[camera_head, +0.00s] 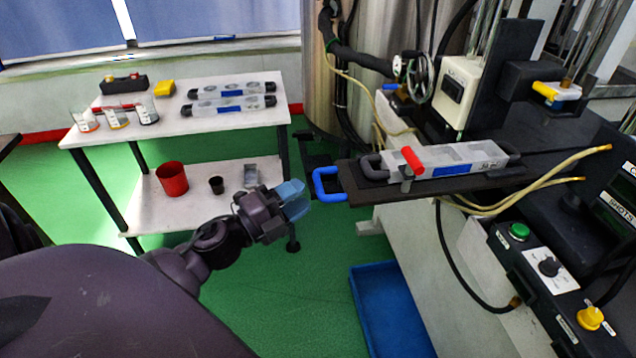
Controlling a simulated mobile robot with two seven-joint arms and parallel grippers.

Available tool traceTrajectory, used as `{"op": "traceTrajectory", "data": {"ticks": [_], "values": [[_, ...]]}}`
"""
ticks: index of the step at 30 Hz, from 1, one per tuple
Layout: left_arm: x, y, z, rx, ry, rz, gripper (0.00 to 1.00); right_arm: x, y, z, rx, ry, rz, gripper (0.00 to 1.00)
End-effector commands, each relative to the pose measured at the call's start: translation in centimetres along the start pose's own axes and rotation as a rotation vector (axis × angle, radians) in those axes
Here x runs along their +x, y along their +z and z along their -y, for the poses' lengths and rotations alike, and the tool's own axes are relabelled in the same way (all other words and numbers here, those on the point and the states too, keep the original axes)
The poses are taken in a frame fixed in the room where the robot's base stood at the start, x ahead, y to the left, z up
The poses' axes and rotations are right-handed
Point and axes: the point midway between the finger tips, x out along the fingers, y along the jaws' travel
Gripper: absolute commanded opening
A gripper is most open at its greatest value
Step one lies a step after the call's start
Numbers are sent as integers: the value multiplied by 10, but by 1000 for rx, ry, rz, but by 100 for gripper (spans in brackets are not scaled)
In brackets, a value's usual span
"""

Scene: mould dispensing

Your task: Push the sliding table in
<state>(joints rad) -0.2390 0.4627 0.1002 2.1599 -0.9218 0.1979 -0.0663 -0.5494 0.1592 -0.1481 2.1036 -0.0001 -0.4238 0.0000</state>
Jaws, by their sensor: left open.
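The sliding table (459,184) is a dark flat plate at the right of the head view, sticking out to the left from the machine. A blue loop handle (328,185) is fixed at its left end. A clear and grey mould (440,160) with a blue label and a red-capped part (411,161) lies on the plate. My left gripper (297,200) has light blue fingers and is open and empty. It is just left of the blue handle and a little lower in the picture, apart from it. My right gripper is not in view.
A white two-tier table (180,125) at the left holds moulds, beakers and a yellow block; a red cup (172,179) is on its lower shelf. A blue bin (392,310) is on the floor below the machine. A control box (545,270) is at lower right. Green floor is clear between.

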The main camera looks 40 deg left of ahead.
Motion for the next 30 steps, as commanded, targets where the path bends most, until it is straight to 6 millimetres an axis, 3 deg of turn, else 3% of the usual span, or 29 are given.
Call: {"op": "traceTrajectory", "data": {"ticks": [9,23,30], "values": [[43,0,1,-1,-1,-1,41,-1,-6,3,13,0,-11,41],[53,0,-1,-1,1,2,41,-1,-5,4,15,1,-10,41],[53,0,0,-2,1,2,8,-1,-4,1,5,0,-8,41]]}}
